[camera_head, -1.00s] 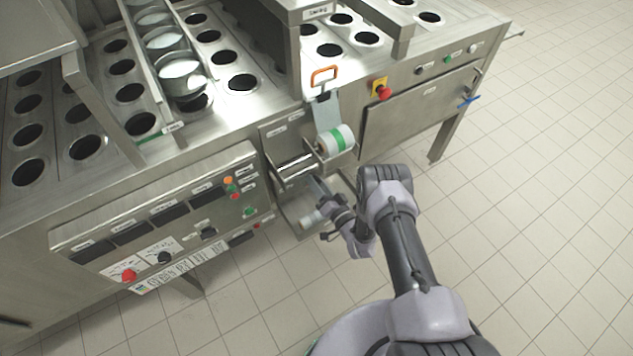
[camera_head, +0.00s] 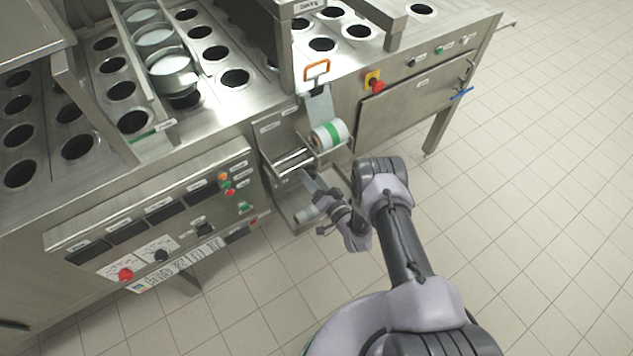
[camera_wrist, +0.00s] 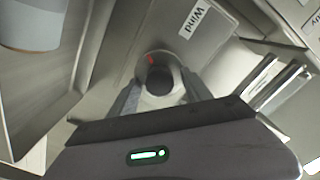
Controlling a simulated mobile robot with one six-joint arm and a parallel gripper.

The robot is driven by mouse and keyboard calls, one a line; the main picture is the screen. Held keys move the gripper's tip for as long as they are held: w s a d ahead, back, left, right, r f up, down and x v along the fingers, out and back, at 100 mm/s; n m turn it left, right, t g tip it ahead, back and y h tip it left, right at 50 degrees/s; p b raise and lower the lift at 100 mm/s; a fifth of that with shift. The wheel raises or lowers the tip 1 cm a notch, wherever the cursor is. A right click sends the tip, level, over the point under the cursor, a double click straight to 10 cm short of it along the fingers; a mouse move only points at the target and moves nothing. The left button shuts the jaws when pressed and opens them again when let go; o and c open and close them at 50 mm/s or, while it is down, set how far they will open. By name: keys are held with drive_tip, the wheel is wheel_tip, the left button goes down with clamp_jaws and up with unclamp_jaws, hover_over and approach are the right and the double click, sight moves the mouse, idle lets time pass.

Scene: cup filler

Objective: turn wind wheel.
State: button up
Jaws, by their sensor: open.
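The wind wheel (camera_wrist: 158,68) shows in the wrist view as a small round grey knob with a red mark on its rim, below a "Wind" label (camera_wrist: 196,18). My gripper (camera_wrist: 159,92) is open, with one finger on each side of the knob. I cannot tell whether the fingers touch it. In the head view my gripper (camera_head: 324,207) is low at the machine's front, beside the lower film roll (camera_head: 307,213). The wheel cannot be made out there.
A film roll with a green band (camera_head: 330,136) sits just above my gripper. A control panel (camera_head: 160,205) is to the left, and a red emergency button (camera_head: 376,86) is at upper right. The tiled floor (camera_head: 530,180) on the right is clear.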

drive_tip(key=p+v, duration=0.4)
drive_tip(key=v, duration=1.3)
drive_tip(key=shift+p, duration=0.35)
drive_tip(key=shift+s+d, duration=0.1)
drive_tip(key=shift+d, duration=0.05)
